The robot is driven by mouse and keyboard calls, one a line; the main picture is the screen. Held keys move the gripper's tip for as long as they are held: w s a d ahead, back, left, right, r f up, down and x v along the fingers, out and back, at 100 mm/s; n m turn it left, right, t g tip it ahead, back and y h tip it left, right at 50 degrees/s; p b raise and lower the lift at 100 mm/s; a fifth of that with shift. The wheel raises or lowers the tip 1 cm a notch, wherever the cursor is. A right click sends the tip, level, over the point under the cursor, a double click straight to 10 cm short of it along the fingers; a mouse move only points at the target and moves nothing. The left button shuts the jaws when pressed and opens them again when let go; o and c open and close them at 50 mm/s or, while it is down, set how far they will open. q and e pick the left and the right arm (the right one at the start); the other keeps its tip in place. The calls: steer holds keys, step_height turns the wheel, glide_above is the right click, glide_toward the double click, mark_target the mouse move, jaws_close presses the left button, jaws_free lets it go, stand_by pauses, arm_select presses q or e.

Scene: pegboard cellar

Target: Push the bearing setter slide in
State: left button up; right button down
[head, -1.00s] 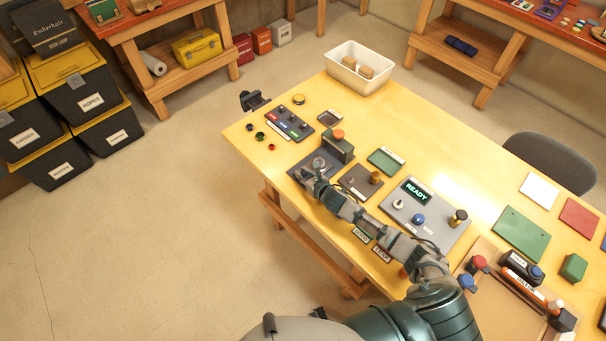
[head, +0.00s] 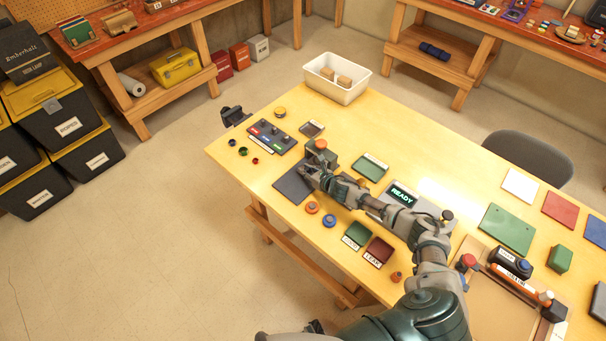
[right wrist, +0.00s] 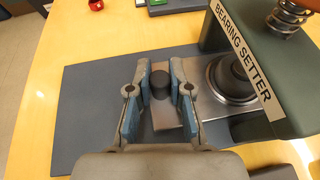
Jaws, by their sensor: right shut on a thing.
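The bearing setter (head: 318,155) stands near the table's left end, a green press with an orange top knob on a dark base plate (head: 292,184). In the right wrist view its labelled green frame (right wrist: 262,75) is at the right. The grey metal slide (right wrist: 168,119) lies on the base plate, its round seat (right wrist: 233,82) with a dark piece by the press frame, partly under it. My left gripper is not seen.
A panel with several small knobs (head: 272,136) lies behind the setter. Orange and blue round pieces (head: 329,220) and green and red tiles (head: 378,251) lie on the near side. The READY panel (head: 403,194) is partly under my arm. A white bin (head: 336,88) stands farther back.

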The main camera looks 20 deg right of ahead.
steer(key=shift+w+d+r, duration=0.15)
steer(key=shift+d+r, duration=0.05)
steer(key=shift+r, duration=0.05)
steer(key=c, duration=1.1)
jaws_free()
steer(key=shift+w, duration=0.1)
steer(key=shift+o, duration=0.2)
steer(key=shift+d+f, duration=0.15)
steer(key=shift+f, duration=0.1)
steer(key=shift+s+d, duration=0.2)
steer(key=shift+s, duration=0.15)
steer(key=v, duration=1)
steer(key=shift+s+a+r, duration=0.1)
steer(key=shift+s+r, duration=0.1)
steer(key=shift+s, duration=0.05)
steer(key=shift+s+d+r, duration=0.1)
steer(key=shift+s+d, duration=0.1)
steer(key=shift+s, duration=0.05)
steer(key=shift+a, duration=0.15)
